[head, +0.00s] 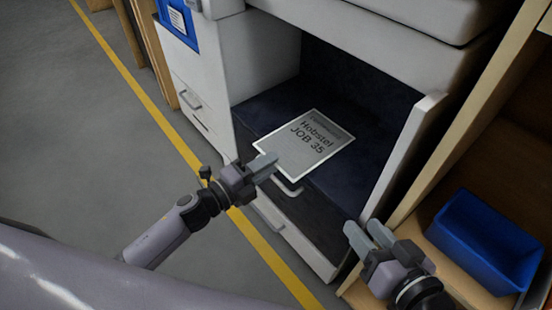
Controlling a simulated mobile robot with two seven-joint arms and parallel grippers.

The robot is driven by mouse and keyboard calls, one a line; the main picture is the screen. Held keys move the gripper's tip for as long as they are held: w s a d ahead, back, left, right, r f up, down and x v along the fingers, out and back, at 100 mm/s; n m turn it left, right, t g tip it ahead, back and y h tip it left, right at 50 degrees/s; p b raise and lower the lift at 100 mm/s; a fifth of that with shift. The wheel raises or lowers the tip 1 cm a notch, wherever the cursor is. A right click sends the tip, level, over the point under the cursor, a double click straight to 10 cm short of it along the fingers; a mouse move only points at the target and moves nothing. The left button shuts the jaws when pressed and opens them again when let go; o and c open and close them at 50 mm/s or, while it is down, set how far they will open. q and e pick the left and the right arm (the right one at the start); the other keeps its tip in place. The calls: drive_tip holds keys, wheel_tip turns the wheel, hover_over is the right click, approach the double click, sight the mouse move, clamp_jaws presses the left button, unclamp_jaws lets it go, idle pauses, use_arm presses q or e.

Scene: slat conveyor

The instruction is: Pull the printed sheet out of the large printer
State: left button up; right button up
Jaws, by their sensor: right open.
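The printed sheet (304,142) is a light page with a white border and the text "Hobstel JOB 35". It lies in the dark output bay of the large white printer (262,50), close to the bay's front edge. My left gripper (264,166) is at the sheet's front left edge, its fingertips overlapping that edge in the picture. I cannot tell whether its fingers touch or hold the sheet. My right gripper (367,236) is open and empty, in front of the printer's right side, apart from the sheet.
A blue bin (486,242) stands on a wooden shelf (445,262) at the right, close to my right gripper. Drawers with handles are below the bay and at the printer's left. A yellow floor line (160,112) runs along the printer's front. The grey floor at left is clear.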

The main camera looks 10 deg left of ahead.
use_arm(q)
drive_tip(key=shift+w+d, duration=0.1)
drive_tip(key=shift+c, duration=0.4)
clamp_jaws()
drive_tip(key=p+v, duration=0.2)
drive_tip(key=v, duration=1.4)
idle(0.4)
